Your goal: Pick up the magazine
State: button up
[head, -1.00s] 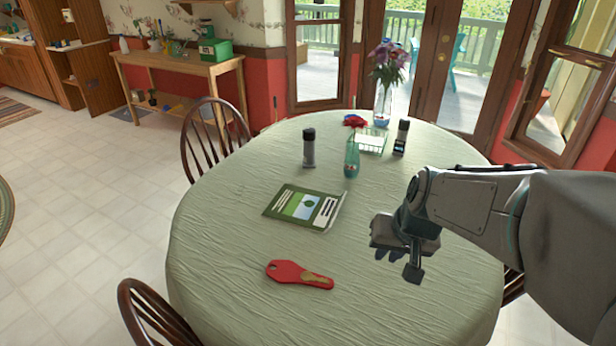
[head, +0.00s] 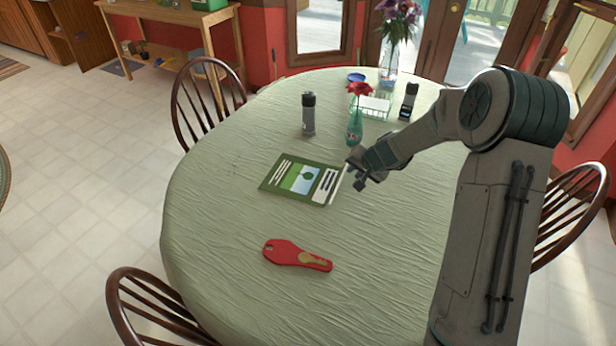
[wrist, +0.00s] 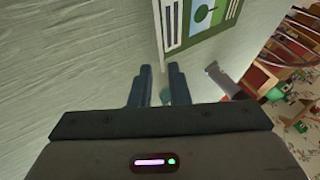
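The magazine (head: 302,179), green with a white-and-blue cover picture, lies on the round table (head: 215,190) covered by a pale green cloth. My gripper (head: 357,174) is at the magazine's right edge in the head view. In the wrist view, my gripper (wrist: 158,72) has its two dark fingers apart, with nothing visibly held. The magazine (wrist: 203,22) shows at the top there, its pale edge running down to between the fingertips. I cannot tell whether the fingers touch it.
A red flat utensil (head: 297,256) lies nearer on the table. A teal vase with a red flower (head: 355,128), a grey-black cylinder (head: 308,114), a wire basket (head: 376,104) and a dark shaker (head: 409,101) stand beyond. Chairs (head: 208,95) surround the table. The cloth left of the magazine is clear.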

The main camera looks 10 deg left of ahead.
aim_at(340, 179)
jog(key=x, duration=0.3)
jog(key=p+x, duration=0.1)
jog(key=x, duration=0.3)
jog(key=shift+a, duration=0.25)
jog(key=shift+d+p+x, duration=0.2)
jog(key=shift+p+x, duration=0.75)
jog(key=shift+x, duration=2.1)
jog(key=shift+w+d+r, duration=0.1)
jog(key=shift+w, duration=0.05)
grip_shut()
